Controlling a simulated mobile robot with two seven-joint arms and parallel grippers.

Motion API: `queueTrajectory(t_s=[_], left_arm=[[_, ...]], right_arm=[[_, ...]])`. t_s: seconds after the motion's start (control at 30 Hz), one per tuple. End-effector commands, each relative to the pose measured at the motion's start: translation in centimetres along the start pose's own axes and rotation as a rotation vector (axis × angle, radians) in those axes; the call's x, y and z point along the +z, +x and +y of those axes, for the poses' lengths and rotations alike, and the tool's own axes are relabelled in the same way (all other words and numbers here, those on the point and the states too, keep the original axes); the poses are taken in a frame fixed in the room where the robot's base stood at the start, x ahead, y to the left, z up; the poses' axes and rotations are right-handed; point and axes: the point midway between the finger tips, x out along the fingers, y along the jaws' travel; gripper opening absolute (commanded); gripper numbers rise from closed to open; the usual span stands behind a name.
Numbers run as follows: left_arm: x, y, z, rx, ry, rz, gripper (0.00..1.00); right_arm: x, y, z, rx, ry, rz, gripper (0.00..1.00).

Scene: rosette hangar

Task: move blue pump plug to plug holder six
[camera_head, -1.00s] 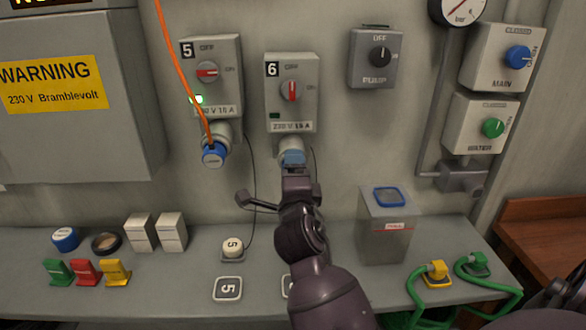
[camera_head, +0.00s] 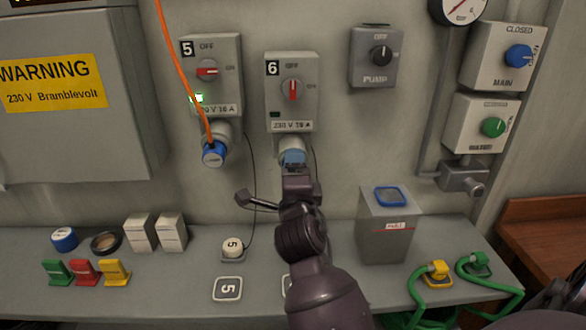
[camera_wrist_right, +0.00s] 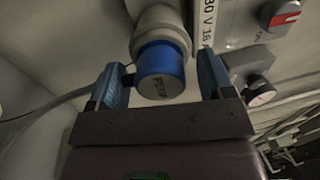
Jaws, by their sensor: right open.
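The blue pump plug (camera_wrist_right: 160,72), its end lettered, sits in the grey socket under switch box 6 (camera_head: 291,92). My right gripper (camera_wrist_right: 160,62) is open, with one blue finger on each side of the plug. A gap shows between the plug and the right finger; the left finger is closer, and I cannot tell if it touches. In the head view my right gripper (camera_head: 293,162) is right below box 6 and mostly hides the plug. A marked plate (camera_head: 287,286) on the bench is mostly hidden behind my right arm; its number cannot be read. My left gripper is not in view.
Another blue plug (camera_head: 213,154) with an orange cable sits under switch box 5 (camera_head: 212,75). A round cap marked 5 (camera_head: 232,246) stands on the bench. A grey bin (camera_head: 385,230) stands right of my arm.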

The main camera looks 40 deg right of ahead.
Motion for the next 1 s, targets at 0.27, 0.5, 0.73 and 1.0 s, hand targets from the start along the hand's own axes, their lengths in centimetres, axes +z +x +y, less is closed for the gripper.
queueTrajectory(t_s=[0.27,0.5,0.73,1.0], left_arm=[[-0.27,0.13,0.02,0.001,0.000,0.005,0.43],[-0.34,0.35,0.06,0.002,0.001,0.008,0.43],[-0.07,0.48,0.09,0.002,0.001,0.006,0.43],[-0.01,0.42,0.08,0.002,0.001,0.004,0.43]], right_arm=[[-0.01,0.01,-0.04,-0.001,0.000,0.000,0.74],[-0.01,0.00,0.03,0.000,0.001,0.000,0.74],[-0.02,-0.01,0.03,0.000,0.000,0.001,0.74],[-0.01,0.01,-0.02,-0.001,-0.001,0.000,0.59]])
